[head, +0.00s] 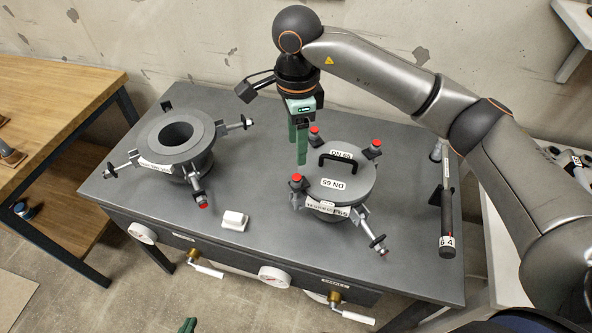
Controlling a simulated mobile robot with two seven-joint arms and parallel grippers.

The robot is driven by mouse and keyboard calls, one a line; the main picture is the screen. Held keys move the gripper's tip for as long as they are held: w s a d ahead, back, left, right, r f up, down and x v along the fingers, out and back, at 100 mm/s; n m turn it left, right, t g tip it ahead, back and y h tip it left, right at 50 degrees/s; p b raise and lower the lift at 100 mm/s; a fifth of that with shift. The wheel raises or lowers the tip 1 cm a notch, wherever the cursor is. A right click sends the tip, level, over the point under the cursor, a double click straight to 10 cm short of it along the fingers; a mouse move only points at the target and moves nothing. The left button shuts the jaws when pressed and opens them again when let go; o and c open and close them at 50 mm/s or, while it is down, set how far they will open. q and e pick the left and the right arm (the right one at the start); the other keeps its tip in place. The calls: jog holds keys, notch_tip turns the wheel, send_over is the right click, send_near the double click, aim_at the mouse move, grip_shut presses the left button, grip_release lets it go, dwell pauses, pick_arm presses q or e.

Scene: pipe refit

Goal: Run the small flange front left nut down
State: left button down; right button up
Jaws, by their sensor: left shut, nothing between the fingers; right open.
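The small flange (325,208) appears to be the lidded one right of centre. Its grey lid (352,186) has a black handle and white labels. The front left nut (296,178) looks red-topped and sits upright at the lid's left edge. Two more red-topped nuts stand at the lid's back. The front right bolt (378,243) is swung outward, off the lid. My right gripper (300,150) is open, pointing down behind and above the front left nut, apart from it. Only the green tip of my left gripper (188,326) shows at the bottom edge; it is shut and empty.
An open flange (180,137) with bolts swung outward stands left on the grey bench (265,110). A white block (234,220) lies between the flanges. A black-handled tool (447,215) lies at the right. Gauges and valve levers line the bench front.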

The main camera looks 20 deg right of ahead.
aim_at(297, 177)
notch_tip(297, 177, down, 10)
jog(key=shift+p, duration=0.65)
grip_shut()
